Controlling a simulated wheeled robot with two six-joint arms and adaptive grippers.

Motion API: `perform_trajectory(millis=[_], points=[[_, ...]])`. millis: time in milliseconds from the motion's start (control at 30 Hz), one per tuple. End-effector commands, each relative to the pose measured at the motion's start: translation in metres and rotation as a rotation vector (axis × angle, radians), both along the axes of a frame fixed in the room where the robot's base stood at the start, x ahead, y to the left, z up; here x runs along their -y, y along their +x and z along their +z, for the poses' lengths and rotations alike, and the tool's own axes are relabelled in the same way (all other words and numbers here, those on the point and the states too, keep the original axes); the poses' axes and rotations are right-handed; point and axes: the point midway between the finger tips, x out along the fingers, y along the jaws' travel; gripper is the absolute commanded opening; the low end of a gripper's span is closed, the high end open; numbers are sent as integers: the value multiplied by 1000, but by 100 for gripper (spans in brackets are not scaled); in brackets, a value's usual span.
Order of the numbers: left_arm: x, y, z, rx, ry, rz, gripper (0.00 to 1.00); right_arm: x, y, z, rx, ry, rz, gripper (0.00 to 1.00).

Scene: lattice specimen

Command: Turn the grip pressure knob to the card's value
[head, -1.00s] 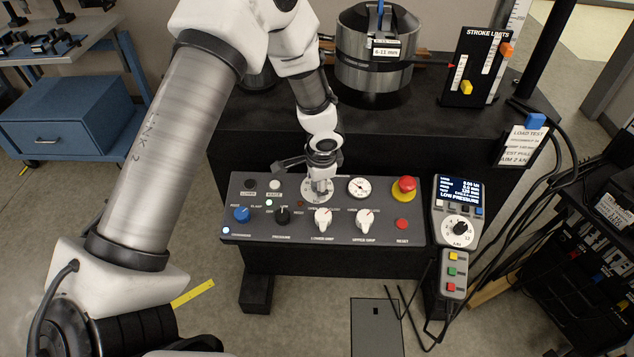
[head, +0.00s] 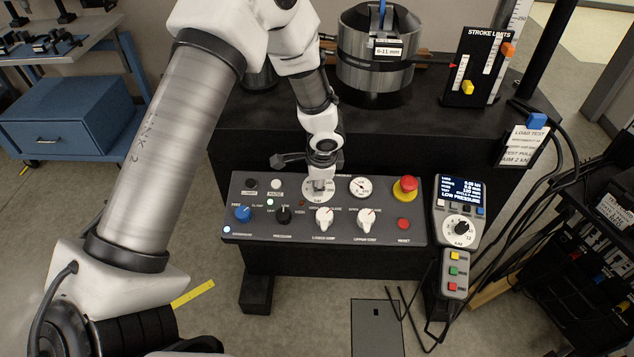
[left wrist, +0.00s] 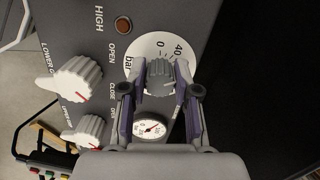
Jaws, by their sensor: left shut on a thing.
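The grip pressure knob (left wrist: 160,77) is a ribbed grey knob on a white dial plate (left wrist: 140,62) marked "bar", "0" and "40". My left gripper (left wrist: 160,72) is shut on it, one finger on each side. In the head view my left gripper (head: 318,186) reaches down over the panel and hides most of the knob; the dial plate shows around it. The knob's exact setting cannot be read. A white card (head: 525,146) hangs at the right, headed "LOAD TEST"; its pressure line is too small to read. My right gripper is not in view.
The control panel (head: 240,236) has a round gauge (head: 359,187) beside the dial, a red stop button (head: 405,188) and two white grip knobs (head: 324,218) (head: 366,218). A pendant (head: 461,228) reads "LOW PRESSURE". Cables run at the right.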

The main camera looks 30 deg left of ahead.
Motion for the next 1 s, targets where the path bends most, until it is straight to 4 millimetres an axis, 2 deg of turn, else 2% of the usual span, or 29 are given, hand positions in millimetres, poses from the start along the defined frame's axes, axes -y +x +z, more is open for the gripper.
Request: perform_trajectory(millis=[1000], points=[[0, 1, -2, -128, 204, -904, 0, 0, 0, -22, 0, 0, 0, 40]])
